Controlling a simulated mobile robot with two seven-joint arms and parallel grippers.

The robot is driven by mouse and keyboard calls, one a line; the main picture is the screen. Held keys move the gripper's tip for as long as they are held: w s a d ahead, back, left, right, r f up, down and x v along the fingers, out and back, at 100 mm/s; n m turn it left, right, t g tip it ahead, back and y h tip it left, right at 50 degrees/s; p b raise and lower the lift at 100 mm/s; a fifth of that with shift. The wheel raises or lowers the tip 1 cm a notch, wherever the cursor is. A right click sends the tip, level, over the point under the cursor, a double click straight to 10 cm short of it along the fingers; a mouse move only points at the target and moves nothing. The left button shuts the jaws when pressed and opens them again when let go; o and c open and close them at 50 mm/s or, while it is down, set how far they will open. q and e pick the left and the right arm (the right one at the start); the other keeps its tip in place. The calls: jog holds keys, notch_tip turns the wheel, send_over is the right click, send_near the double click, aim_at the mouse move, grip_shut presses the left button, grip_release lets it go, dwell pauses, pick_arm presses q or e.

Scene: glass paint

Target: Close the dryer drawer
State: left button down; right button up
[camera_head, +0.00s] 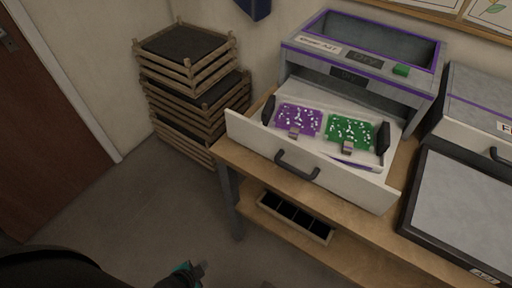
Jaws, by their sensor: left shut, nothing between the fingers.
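My left gripper (202,268) is at the bottom edge, shut and empty, well below and left of the drawer, touching nothing. My right gripper is not in view.
Stacked wooden trays (192,77) stand against the wall at the left. A flat grey-topped unit (462,213) sits on the bench (252,167) at the right. A divided box (295,217) is on the lower shelf. The floor left of the bench is clear.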

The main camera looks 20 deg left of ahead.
pick_arm(q)
jog(key=w+r+m+t, duration=0.45)
jog(key=w+r, duration=0.35)
jog(key=r, duration=0.5)
jog(key=m+t+h+p, duration=0.2)
jog(key=m+t+h, duration=0.2)
jog(key=m, duration=0.4)
send_near(261, 145)
jog(key=shift+g, duration=0.25)
jog(key=b+x, duration=0.2)
jog(key=x, duration=0.3)
jog(key=shift+w+r, duration=0.1)
jog(key=shift+w+d, duration=0.15)
jog(key=shift+w, duration=0.5)
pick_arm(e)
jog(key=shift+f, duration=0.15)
